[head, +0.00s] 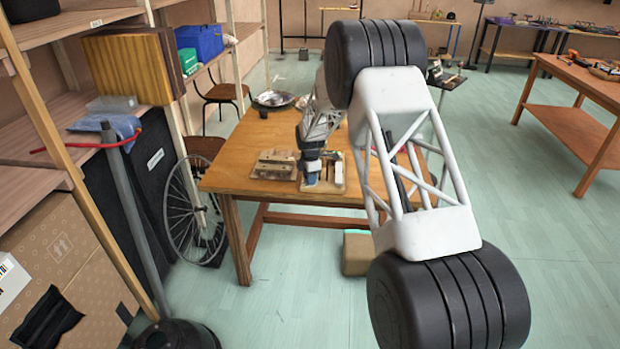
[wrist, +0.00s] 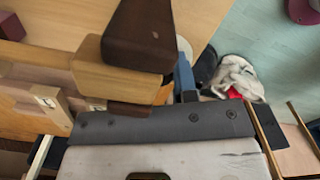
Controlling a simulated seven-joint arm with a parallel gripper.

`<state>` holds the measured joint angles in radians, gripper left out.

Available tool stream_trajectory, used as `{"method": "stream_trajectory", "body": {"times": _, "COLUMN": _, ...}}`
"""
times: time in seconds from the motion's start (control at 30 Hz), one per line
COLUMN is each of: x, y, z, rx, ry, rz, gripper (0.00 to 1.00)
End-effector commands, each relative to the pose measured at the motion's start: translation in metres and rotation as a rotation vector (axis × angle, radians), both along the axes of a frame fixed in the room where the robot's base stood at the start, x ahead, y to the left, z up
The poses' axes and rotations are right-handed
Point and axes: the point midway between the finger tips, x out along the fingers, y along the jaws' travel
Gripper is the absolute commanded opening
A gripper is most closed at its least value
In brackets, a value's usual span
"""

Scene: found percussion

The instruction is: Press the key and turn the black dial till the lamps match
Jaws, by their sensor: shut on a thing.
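My gripper (head: 312,178) is down at a small pale wooden box (head: 338,186) near the front edge of the table. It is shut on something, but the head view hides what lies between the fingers. A white bar (head: 337,171) shows on the box, right of the gripper. In the wrist view, a dark brown piece (wrist: 138,40) and a pale wood block (wrist: 122,72) stand close above a grey bar with screws. A blue part (wrist: 185,75) shows beside the block. I cannot make out the key, the black dial or the lamps clearly.
A wooden board with small parts (head: 273,166) lies left of the box on the table (head: 232,165). A metal dish (head: 273,98) is at the table's back. A spoked wheel (head: 185,205) stands left. A cardboard box (head: 357,254) is on the floor.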

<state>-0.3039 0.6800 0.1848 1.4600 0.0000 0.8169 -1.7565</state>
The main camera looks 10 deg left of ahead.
Motion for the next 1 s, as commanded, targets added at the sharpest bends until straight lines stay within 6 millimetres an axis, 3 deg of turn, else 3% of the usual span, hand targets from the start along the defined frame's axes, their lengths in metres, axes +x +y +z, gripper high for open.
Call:
{"method": "stream_trajectory", "body": {"times": 0.5, "x": 0.0002, "y": 0.0, "z": 0.0007, "rx": 0.0, "ry": 0.0, "rz": -0.384, "gripper": 0.03}}
{"method": "stream_trajectory", "body": {"times": 1.0, "x": 0.0, "y": -0.0001, "z": -0.0002, "rx": 0.0, "ry": 0.001, "rz": -0.485, "gripper": 0.03}}
